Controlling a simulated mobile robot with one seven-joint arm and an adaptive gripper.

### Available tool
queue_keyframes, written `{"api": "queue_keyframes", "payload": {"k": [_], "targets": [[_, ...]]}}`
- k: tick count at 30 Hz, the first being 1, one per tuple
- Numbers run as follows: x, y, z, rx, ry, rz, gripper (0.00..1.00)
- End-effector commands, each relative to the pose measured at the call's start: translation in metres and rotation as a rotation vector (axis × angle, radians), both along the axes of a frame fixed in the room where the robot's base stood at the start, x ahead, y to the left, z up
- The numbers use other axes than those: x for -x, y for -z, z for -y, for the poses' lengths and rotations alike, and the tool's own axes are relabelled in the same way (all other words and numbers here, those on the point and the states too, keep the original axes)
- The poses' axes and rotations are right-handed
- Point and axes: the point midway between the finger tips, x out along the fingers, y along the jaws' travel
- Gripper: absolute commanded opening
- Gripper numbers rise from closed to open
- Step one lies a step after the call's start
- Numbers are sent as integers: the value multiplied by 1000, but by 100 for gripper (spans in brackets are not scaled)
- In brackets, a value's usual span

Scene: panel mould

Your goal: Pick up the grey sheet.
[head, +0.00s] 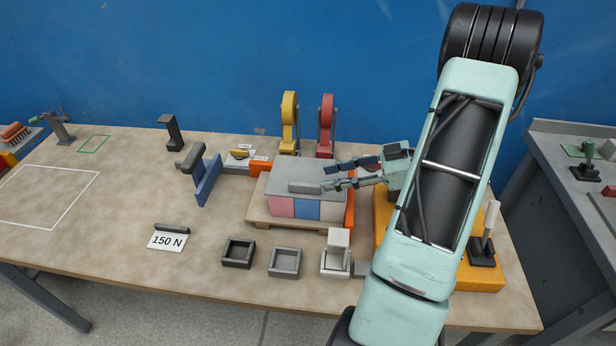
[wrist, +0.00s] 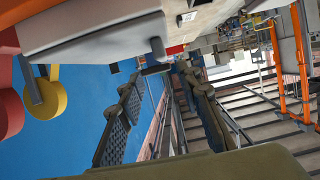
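The grey sheet (head: 300,173) appears to be the flat grey top layer of a block stack with pink, blue and white sides, in the middle of the table. A small grey bar (head: 304,187) lies on top of it. My gripper (head: 326,178) reaches in from the right, its fingers pointing left above the right part of the stack. The fingers are apart with nothing visible between them. They also show apart in the wrist view (wrist: 160,78). A grey surface fills that view's top left, probably the stack top. Finger height above the sheet is hard to judge.
The stack rests on a wooden base (head: 262,219). Yellow (head: 289,120) and red (head: 327,125) stands rise behind it. A blue upright plate (head: 208,180) stands to the left. Small trays (head: 284,262) sit in front. A yellow block (head: 385,245) lies under my arm. The table's left is mostly clear.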

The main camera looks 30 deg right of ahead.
Motion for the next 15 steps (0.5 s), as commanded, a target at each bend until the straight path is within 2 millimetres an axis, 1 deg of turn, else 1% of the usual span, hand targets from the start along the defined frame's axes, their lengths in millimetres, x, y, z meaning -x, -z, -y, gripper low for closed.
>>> {"api": "queue_keyframes", "payload": {"k": [1, 3, 10, 15], "targets": [[-5, 3, -7, -2, -2, -1, 32], [-9, 6, -14, -1, 0, 1, 32], [-17, 14, -28, 1, 1, 1, 32], [-26, 27, -50, 1, 1, 1, 32]]}}
